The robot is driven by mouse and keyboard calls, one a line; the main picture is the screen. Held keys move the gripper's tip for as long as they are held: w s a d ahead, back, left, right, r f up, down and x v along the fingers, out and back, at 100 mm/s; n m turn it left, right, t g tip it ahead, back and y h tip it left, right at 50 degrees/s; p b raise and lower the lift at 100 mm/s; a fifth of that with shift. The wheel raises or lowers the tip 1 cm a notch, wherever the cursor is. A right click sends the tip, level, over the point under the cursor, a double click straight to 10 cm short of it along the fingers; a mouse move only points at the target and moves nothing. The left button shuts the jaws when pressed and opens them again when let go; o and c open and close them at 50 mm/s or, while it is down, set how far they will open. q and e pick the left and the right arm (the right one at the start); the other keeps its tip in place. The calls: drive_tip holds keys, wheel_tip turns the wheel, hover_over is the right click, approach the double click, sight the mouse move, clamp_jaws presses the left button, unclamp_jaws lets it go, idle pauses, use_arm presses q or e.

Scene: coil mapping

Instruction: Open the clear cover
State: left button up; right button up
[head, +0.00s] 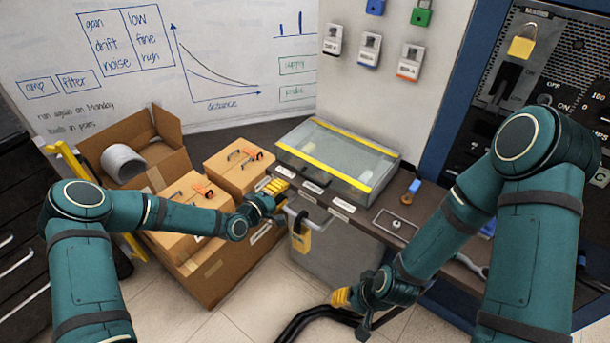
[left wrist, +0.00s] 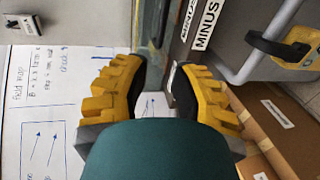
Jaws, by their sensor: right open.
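The clear cover (head: 335,150) lies closed over a box on the bench at center, with yellow strips along its edges. My left gripper (head: 277,190) is at the box's front left corner, above a hanging padlock. In the left wrist view its two yellow fingers (left wrist: 160,75) are apart, with a glassy edge (left wrist: 150,40) just beyond the tips. I cannot tell whether they touch it. My right gripper (head: 342,299) is open and empty, low in front of the grey cabinet, well away from the cover.
The brass padlock (head: 301,239) hangs on the grey cabinet (head: 336,255) front. Cardboard boxes (head: 203,262) stand to the left. Black cables (head: 310,315) run on the floor.

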sight(304, 177)
use_arm(q)
drive_tip(key=x, duration=1.1)
drive_tip(key=shift+w+d+b, duration=0.15)
drive_tip(key=shift+d+b, duration=0.05)
drive_tip(key=shift+b, duration=0.2)
drive_tip(key=shift+c, duration=0.4)
clamp_jaws()
